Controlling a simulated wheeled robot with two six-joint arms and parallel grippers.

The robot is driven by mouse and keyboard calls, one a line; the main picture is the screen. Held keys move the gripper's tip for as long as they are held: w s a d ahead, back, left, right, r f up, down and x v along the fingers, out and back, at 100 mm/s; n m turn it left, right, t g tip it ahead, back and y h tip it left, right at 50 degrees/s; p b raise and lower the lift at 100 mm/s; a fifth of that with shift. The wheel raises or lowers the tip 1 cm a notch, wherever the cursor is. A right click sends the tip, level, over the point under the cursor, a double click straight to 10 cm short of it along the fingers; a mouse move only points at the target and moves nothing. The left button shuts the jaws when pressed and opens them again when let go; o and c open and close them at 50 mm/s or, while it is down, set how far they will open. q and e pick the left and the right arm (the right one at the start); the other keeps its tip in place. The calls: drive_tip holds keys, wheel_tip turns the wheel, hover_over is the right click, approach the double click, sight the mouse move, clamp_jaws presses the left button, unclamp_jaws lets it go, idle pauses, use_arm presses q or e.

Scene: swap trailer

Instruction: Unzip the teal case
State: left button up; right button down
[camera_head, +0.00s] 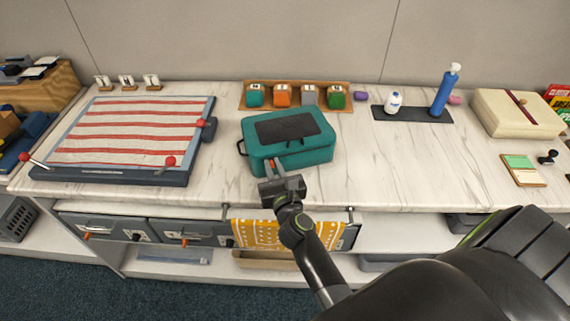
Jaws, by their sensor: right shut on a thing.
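The teal case (318,151) sits on the marble counter (385,175), near the middle. It has a dark panel on its lid and a dark handle at its left side, and the lid looks closed. My right gripper (273,169) is at the front left of the case, against its front face. It is shut on a small orange-red piece there that looks like the zipper pull (271,163), mostly hidden by the fingers. My left gripper is not in view.
A framed red-striped cloth (135,131) with red knobs lies on the left. Small colored items (282,96) stand in a tray behind the case. Bottles (441,94) and a cream box (517,112) are on the right. A yellow towel (258,233) hangs below the counter edge.

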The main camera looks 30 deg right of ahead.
drive_tip(key=shift+w+a, duration=0.1)
drive_tip(key=shift+a, duration=0.4)
drive_tip(key=shift+w+a, duration=0.1)
drive_tip(key=shift+a, duration=0.35)
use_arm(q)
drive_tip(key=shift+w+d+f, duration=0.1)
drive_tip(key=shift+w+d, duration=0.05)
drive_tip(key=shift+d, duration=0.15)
use_arm(e)
drive_tip(key=c, duration=1.5)
unclamp_jaws()
drive_tip(key=shift+c, duration=0.2)
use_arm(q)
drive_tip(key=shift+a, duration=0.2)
use_arm(e)
drive_tip(key=shift+o, duration=0.2)
